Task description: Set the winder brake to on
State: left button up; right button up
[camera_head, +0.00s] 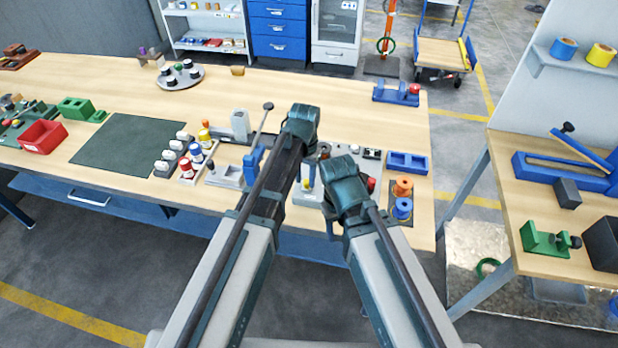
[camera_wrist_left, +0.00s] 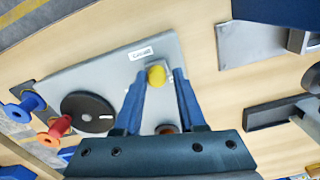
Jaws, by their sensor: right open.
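A grey panel with a white label (camera_wrist_left: 140,53) lies under my left gripper (camera_wrist_left: 158,76) in the left wrist view. A round yellow knob (camera_wrist_left: 156,76) on the panel shows between its two blue fingers, which stand apart. I cannot see whether either finger touches it. A dark disc (camera_wrist_left: 88,112) and a red knob (camera_wrist_left: 61,124) lie to the left. I cannot tell which part is the winder brake or its setting. In the head view my left gripper (camera_head: 303,124) hides part of the grey panel (camera_head: 345,152). My right gripper (camera_head: 342,182) is open, lower and to the right.
An orange spool (camera_head: 403,186) and a blue spool (camera_head: 402,207) stand at the right, near a blue tray (camera_head: 408,162). A lever with a dark ball end (camera_head: 268,106) rises left of my left gripper.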

aim_at(305, 180)
pick_arm(q)
jog(key=shift+o, duration=1.3)
jog(key=shift+a, duration=0.1)
jog(key=shift+r, duration=0.15)
jog(key=shift+r+p, duration=0.45)
jog(key=shift+p, duration=0.15)
notch_tip(305, 180, up, 13)
jog(key=p, duration=1.2)
jog(key=shift+f+p, duration=0.15)
jog(key=shift+p, duration=0.15)
jog(key=shift+f, duration=0.1)
jog(key=s+a+f+b, duration=0.1)
jog(key=s+f+b, duration=0.4)
jog(key=s, duration=0.3)
jog(key=s+a+f+y+b, duration=0.1)
jog(key=s+f+b, duration=0.4)
jog(key=s, duration=0.4)
jog(key=shift+s+f+n+b, duration=0.2)
jog(key=shift+f+n+b, duration=0.2)
jog(key=shift+b, duration=0.15)
